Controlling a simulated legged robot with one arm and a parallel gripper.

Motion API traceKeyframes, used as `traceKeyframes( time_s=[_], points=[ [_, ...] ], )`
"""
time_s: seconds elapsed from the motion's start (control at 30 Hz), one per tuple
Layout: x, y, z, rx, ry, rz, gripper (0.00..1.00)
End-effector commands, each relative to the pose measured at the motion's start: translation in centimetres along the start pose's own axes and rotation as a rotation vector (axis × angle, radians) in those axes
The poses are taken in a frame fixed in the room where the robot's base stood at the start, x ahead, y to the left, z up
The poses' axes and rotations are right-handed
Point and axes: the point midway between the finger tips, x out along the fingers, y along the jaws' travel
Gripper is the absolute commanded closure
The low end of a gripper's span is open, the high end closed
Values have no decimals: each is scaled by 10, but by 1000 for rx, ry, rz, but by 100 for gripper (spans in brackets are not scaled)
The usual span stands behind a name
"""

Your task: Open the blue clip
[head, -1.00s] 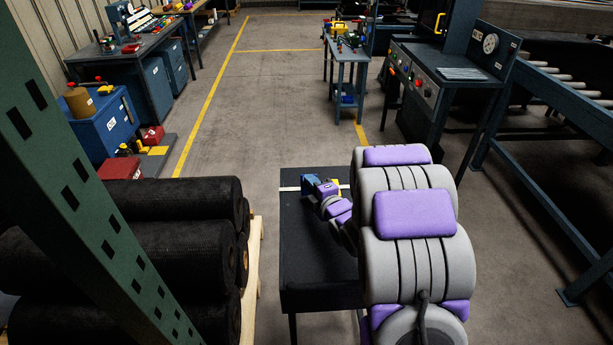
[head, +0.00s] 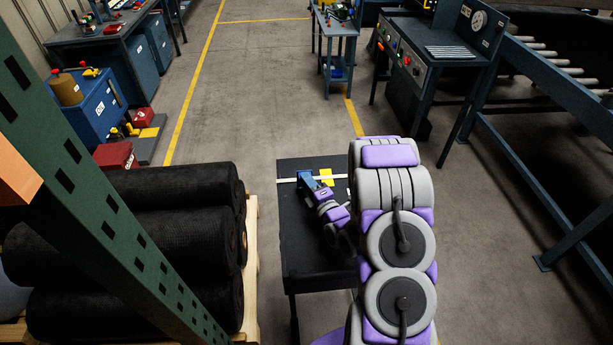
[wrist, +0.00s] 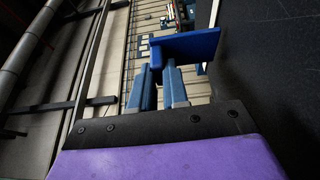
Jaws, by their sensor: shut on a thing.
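The blue clip (head: 306,179) is at the far part of the black table, by the white strip. In the wrist view a blue plate-like part of the clip (wrist: 187,46) spans across the tips of my gripper. My gripper (wrist: 160,72) is shut on this blue part, with its two blue-grey fingers close together. In the head view my gripper (head: 314,188) reaches from the right, and its fingertips are too small to make out. The wrist view does not show the rest of the clip clearly.
The black table (head: 300,250) has a white strip (head: 338,176) and a yellow piece (head: 326,177) near its far end. Black rolls (head: 150,225) on a pallet stand left. A green upright (head: 100,215) crosses the left foreground. A roller conveyor (head: 570,110) stands right. The aisle beyond is clear.

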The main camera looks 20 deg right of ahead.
Motion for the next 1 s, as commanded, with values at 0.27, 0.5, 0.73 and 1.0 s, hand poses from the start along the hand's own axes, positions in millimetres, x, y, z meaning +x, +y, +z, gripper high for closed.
traceKeyframes(
  time_s=[0.27, 0.5, 0.73, 1.0],
  points=[
    [-2, -2, 0, -3, -1, 3, 100],
    [-2, -2, 0, -3, -1, 3, 100],
    [-1, -2, 0, -3, -1, 4, 68],
    [-2, 0, 0, -3, 0, 7, 60]
  ],
)
